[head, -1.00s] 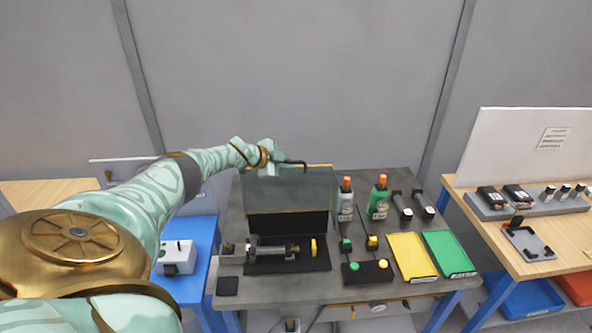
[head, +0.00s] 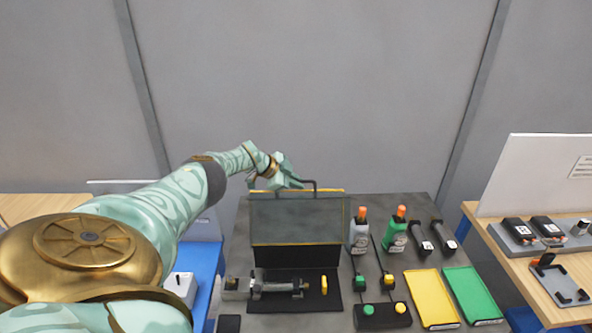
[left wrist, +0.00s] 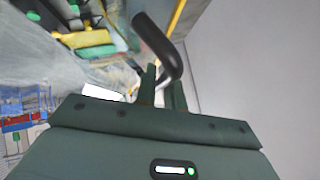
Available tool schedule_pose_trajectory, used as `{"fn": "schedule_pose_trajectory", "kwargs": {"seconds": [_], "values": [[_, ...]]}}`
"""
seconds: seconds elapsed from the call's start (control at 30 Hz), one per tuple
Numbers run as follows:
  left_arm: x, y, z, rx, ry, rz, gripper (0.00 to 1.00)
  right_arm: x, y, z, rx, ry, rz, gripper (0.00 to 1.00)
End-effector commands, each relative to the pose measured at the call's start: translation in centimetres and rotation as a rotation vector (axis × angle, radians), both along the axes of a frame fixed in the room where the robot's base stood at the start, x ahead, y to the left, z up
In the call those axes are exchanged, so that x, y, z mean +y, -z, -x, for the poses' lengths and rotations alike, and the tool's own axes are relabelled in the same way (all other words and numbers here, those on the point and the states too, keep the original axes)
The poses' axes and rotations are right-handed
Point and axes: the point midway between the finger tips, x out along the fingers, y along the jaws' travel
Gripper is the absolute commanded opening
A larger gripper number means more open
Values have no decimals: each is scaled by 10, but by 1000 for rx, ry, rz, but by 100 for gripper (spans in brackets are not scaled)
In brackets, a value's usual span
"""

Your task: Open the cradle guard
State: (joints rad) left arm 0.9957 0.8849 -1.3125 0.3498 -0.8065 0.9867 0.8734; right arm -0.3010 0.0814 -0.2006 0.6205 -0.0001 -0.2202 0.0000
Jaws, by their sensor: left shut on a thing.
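The cradle guard (head: 297,220) is a see-through grey panel with a yellow top edge. It stands raised at the back of the black cradle base (head: 325,302), which holds a grey metal cylinder part (head: 278,286). A black bent handle (head: 313,184) rises from the guard's top edge. My left gripper (head: 297,184) is at this handle and shut on it. In the left wrist view the two fingers (left wrist: 160,88) close around the lower end of the dark handle (left wrist: 155,45). My right gripper is in neither current view.
Bottles (head: 359,236) and black-handled tools (head: 419,238) stand right of the guard. A button box (head: 382,315), a yellow tray (head: 430,299) and a green tray (head: 471,294) lie in front of them. A grey wall is behind.

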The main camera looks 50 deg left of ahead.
Motion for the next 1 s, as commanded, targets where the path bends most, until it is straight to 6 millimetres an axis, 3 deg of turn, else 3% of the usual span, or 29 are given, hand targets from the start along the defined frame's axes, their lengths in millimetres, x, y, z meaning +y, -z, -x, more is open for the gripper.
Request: {"fn": "schedule_pose_trajectory", "kwargs": {"seconds": [0.13, 0.2, 0.23, 0.67, 0.93, 1.0], "values": [[-4, 4, 0, 6, 9, 2, 0, -1, 0, 1, 1, 0, 1, 48], [-4, 4, 0, 6, 9, 2, 27, -1, 0, 1, 1, 0, 1, 48], [-4, 4, 0, 6, 9, 2, 33, -1, 0, 1, 2, 0, 2, 48], [-2, -1, 5, 8, 10, 0, 33, -1, -8, 0, 1, 1, 1, 48], [14, -43, 44, 7, 5, -3, 33, 0, -57, -1, -2, 2, 0, 48], [20, -53, 56, 4, 3, -2, 33, 0, -60, -2, -3, 2, 0, 48]]}}
